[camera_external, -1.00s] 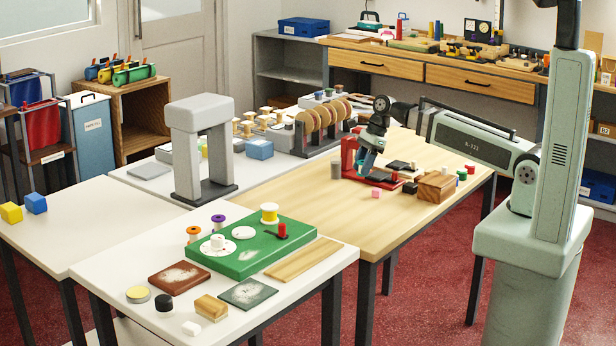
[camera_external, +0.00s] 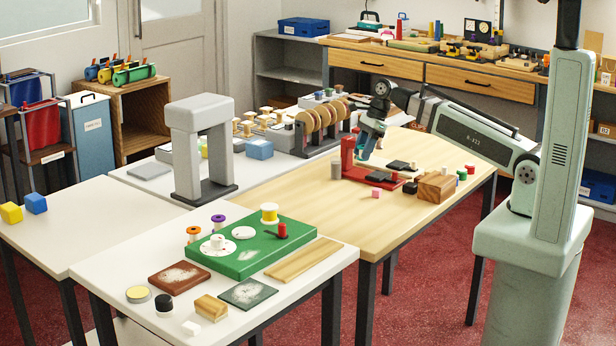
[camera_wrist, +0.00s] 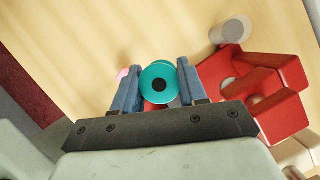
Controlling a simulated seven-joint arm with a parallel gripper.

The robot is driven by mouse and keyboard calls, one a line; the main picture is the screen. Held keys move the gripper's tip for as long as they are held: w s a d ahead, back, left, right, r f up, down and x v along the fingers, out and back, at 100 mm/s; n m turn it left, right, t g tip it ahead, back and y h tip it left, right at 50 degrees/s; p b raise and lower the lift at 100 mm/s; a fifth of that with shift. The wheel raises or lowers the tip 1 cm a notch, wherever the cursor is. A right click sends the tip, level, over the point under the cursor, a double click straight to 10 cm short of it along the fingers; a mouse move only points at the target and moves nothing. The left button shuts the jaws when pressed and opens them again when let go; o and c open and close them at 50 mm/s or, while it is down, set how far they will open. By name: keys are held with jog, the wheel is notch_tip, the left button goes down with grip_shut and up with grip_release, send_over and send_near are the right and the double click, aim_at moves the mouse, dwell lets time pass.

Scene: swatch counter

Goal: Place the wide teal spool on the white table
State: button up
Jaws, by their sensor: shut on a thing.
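The wide teal spool (camera_wrist: 158,84) shows end-on in the wrist view, between the two blue-grey fingers. My gripper (camera_wrist: 158,88) is shut on it. In the external view my gripper (camera_external: 365,152) hangs above the wooden table (camera_external: 300,205), close by the red stand (camera_external: 347,158); the spool is too small to make out clearly there. The front white table (camera_external: 110,270) is at lower left of the wooden table and bears a green board (camera_external: 245,262). Another white table (camera_external: 85,232) stands at the left.
A grey arch (camera_external: 188,150) stands behind the front table. A wooden block (camera_external: 436,187), a grey cylinder (camera_external: 337,169) and a pink piece (camera_external: 376,192) are near the red stand. Bare white surface shows at the front table's left and on the left table.

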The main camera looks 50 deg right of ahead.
jog(key=w+a+r+n, duration=0.2)
jog(key=w+a, duration=0.6)
jog(key=a, duration=0.2)
notch_tip(320, 180, up, 3)
jog(key=n+g, duration=0.3)
jog(key=n, duration=0.4)
send_over(185, 236)
jog(key=d, duration=0.2)
jog(key=shift+w+a+f, duration=0.1)
jog(key=shift+a+f, duration=0.05)
jog(key=shift+f, duration=2.3)
jog(key=shift+w+a+f, duration=0.1)
jog(key=shift+f, duration=2.3)
jog(key=shift+f, duration=0.1)
jog(key=o, duration=1.1)
